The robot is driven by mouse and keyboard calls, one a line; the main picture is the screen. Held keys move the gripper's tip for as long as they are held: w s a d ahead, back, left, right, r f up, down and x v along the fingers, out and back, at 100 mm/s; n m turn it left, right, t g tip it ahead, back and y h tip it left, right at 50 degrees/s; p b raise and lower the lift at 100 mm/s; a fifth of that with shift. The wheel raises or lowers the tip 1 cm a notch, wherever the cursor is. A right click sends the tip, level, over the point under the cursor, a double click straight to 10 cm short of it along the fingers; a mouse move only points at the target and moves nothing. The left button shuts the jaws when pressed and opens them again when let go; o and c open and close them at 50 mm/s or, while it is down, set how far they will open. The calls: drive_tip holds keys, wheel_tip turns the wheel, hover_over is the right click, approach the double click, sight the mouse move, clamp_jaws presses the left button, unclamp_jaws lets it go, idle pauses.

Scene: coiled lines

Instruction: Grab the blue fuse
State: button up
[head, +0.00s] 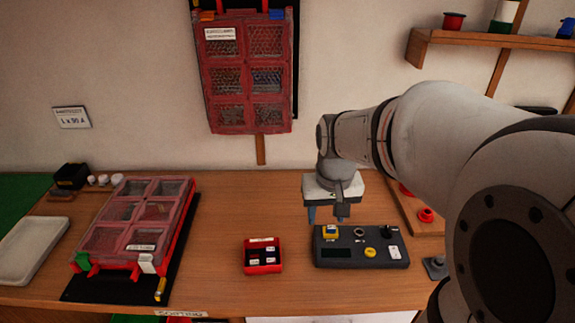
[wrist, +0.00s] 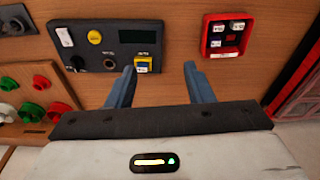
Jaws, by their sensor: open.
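My gripper (head: 327,213) is open and empty, hanging above the table behind the dark control box (head: 330,256). In the wrist view its two blue fingers (wrist: 160,68) are apart, with bare wood between them. A small blue and yellow piece (head: 330,231) sits on the box's upper left corner. In the wrist view this piece (wrist: 143,64) is close to one fingertip. I cannot tell whether it is a fuse or a switch. A small red tray (head: 263,268) left of the box holds several pale-labelled pieces (wrist: 220,28). I cannot make out a clearly blue fuse among them.
A red case with clear windows (head: 137,222) lies on a black mat at left, beside a white tray (head: 32,247). A similar red case (head: 246,75) hangs on the wall. A wooden rack (wrist: 30,128) with red and green pegs stands near the box. Table between case and red tray is clear.

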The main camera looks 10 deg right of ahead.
drive_tip(key=m+g, duration=0.2)
approach(331, 231)
drive_tip(key=shift+w+d, duration=0.4)
drive_tip(key=shift+w+f, duration=0.1)
drive_tip(key=shift+f, duration=0.15)
wheel_tip(331, 231, down, 7)
drive_tip(key=shift+f+p, duration=0.2)
drive_tip(key=shift+p, duration=0.6)
clamp_jaws()
